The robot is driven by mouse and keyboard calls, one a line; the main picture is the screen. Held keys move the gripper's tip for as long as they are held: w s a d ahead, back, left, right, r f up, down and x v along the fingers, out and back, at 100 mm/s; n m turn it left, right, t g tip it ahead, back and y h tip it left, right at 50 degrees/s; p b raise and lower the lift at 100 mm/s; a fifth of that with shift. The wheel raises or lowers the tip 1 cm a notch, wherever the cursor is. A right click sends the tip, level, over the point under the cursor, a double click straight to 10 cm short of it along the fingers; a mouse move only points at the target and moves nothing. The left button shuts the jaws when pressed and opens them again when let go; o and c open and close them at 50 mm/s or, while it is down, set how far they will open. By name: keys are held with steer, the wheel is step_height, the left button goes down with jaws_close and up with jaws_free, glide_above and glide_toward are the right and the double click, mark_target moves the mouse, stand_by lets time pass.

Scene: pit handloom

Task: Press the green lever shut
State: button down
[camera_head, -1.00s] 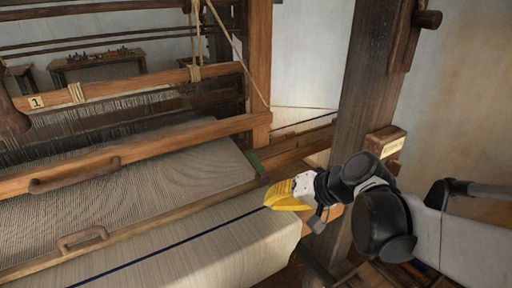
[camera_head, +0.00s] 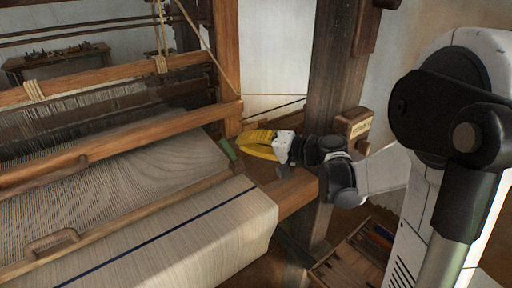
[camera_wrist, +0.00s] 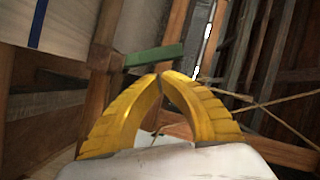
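The green lever (camera_head: 228,150) is a short bar at the right end of the wooden beam beside the woven cloth. In the wrist view the green lever (camera_wrist: 155,55) lies just beyond my fingertips, sticking out from a wooden post. My gripper (camera_head: 240,143) has yellow fingers and is just right of the lever, pointing left. In the wrist view my gripper (camera_wrist: 160,76) has its fingertips together with nothing between them. The tips look very close to the lever; I cannot tell whether they touch it.
The cloth roll (camera_head: 190,235) with a dark blue stripe fills the front left. A wooden tray (camera_head: 355,255) is low at the right. A rope (camera_wrist: 285,120) crosses the wrist view.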

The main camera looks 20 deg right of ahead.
mark_target(225, 150)
steer(key=shift+x, duration=0.95)
steer(key=shift+s+a+r+n+h+p, duration=0.1)
steer(key=shift+s+a+n+h+p, duration=0.1)
steer(key=shift+a+n+h+p, duration=0.35)
steer(key=shift+a+n, duration=0.3)
steer(key=shift+n, duration=0.25)
steer(key=shift+s+a+n+g+h+p, duration=0.3)
steer(key=shift+a+n+h+p, duration=0.4)
steer(key=shift+n+h+p, duration=0.15)
steer(key=shift+s+a+f+n+h, duration=0.15)
steer(key=shift+a+f+n+h, duration=0.45)
steer(key=shift+n, duration=0.35)
steer(key=shift+s+a+f+n+h, duration=0.15)
steer(key=shift+a+f+n+h, duration=0.55)
steer(key=shift+n+h, duration=0.3)
steer(key=shift+a+f, duration=0.2)
steer(key=shift+f, duration=0.1)
